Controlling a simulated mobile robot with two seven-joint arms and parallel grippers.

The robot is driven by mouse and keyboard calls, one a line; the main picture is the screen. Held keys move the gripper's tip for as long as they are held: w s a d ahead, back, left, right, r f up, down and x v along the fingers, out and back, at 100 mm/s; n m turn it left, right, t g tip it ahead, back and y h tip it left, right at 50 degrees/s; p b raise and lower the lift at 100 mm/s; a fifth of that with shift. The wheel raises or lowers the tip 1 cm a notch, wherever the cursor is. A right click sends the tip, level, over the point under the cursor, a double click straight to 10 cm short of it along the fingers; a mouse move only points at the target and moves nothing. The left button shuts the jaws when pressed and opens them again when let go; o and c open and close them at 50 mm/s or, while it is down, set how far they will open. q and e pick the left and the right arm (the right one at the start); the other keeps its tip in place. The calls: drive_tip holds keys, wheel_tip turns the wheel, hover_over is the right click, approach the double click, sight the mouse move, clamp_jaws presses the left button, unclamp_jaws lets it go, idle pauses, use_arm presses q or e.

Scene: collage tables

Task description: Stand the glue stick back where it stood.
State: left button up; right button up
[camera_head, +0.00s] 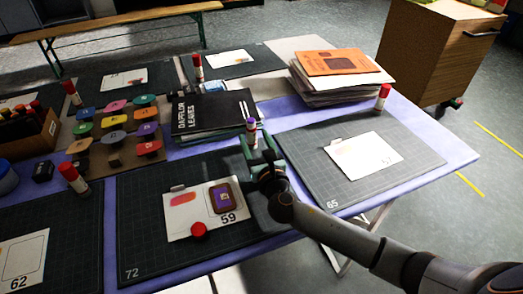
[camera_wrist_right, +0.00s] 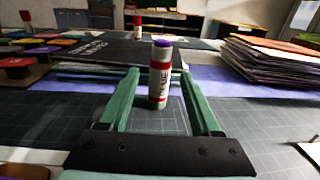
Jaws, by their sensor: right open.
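A glue stick with a purple cap (camera_head: 251,130) stands upright by the books, near the back edge of the front mat. In the right wrist view this glue stick (camera_wrist_right: 160,82) shows a white and red label and stands between the two green fingers, apart from both. My right gripper (camera_head: 258,146) is open around it and holds nothing. The fingers (camera_wrist_right: 160,100) point toward the books. The stick's foot is partly hidden by the gripper in the head view. My left gripper is in neither view.
Red-capped glue sticks stand about, one on the right mat (camera_head: 383,97) and one at the back (camera_head: 197,68). Black books (camera_head: 212,112) lie just beyond the gripper. A paper stack (camera_head: 335,75) stands back right. A card numbered 59 (camera_head: 180,213) lies on the front mat.

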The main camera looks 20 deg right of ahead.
drive_tip(key=s, duration=0.6)
drive_tip(key=shift+a, duration=0.1)
